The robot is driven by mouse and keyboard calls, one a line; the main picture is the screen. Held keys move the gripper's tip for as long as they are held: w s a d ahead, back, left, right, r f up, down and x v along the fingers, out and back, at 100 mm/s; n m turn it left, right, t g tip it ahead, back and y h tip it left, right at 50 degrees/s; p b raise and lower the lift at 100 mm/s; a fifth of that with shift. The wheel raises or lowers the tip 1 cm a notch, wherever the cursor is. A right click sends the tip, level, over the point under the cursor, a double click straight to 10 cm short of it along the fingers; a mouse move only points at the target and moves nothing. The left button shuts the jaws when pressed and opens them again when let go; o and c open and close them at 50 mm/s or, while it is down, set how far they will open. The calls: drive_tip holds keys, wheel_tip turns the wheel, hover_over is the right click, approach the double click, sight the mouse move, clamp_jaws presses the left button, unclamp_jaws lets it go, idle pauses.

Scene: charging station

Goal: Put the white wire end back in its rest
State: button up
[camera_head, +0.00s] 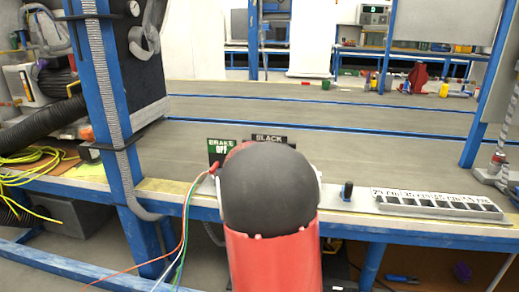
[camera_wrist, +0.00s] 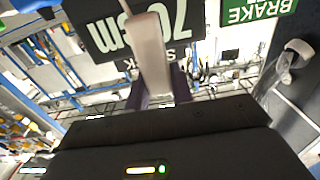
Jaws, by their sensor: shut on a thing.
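In the wrist view my gripper (camera_wrist: 158,88) is shut on a long white piece, which looks like the white wire end (camera_wrist: 150,42). In the head view my own black and red arm hides the gripper and the wire end. Thin coloured wires (camera_head: 184,225), red, green and pale ones, hang over the bench edge just left of my arm. The rest for the white end cannot be made out in either view.
A green "BRAKE OFF" sign (camera_head: 220,152) and a black sign (camera_head: 269,139) stand behind my arm. A small dark upright peg (camera_head: 347,191) and a labelled slotted strip (camera_head: 437,204) lie to the right. A blue post (camera_head: 103,95) stands at left.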

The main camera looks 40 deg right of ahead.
drive_tip(key=shift+f+b, duration=2.55)
drive_tip(key=shift+f, duration=0.35)
drive_tip(key=shift+f+b, duration=0.2)
drive_tip(key=shift+b, duration=0.3)
drive_tip(key=shift+f+b, duration=0.3)
drive_tip(key=shift+f+b, duration=0.6)
drive_tip(key=shift+f, duration=0.05)
drive_tip(key=shift+f+b, duration=0.45)
drive_tip(key=shift+f, duration=0.45)
drive_tip(key=o, duration=1)
drive_tip(key=shift+o, duration=0.2)
drive_tip(key=v, duration=0.8)
drive_tip(key=shift+p, duration=0.45)
